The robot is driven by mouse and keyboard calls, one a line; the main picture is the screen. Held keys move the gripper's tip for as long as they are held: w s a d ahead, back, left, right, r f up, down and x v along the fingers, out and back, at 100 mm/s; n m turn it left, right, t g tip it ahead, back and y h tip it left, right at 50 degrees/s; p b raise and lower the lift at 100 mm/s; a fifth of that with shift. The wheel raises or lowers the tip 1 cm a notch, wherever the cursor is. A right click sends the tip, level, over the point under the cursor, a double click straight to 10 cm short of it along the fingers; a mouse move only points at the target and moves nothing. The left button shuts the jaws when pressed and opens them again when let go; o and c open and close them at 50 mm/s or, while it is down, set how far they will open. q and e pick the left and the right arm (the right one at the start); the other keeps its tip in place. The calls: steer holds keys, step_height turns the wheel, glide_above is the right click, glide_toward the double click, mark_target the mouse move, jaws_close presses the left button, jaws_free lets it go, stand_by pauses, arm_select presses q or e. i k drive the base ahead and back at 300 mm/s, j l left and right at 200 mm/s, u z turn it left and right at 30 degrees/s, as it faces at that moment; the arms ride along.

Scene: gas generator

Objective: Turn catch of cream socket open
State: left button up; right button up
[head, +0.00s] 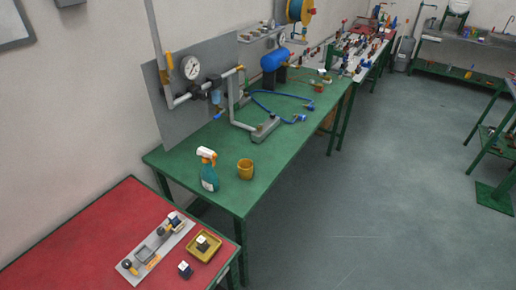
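A long grey plate (160,250) lies on the near red table. A dark blue piece with a pale top (174,219) stands at its far end, beside small orange parts. A recessed grey part (146,257) is in its middle, and a dark round piece with an orange part (130,266) is at its near end. A dark block with a pale top (202,242) sits in a yellow tray, and a dark blue block (185,269) stands in front. I cannot tell which piece is the cream socket, nor how its catch stands. Neither gripper is in view.
The red table's (75,240) left part is bare. The yellow tray (206,254) is near its right edge. Open floor (400,190) lies right.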

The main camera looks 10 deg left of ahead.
mark_target(160, 231)
steer(key=u, duration=1.4)
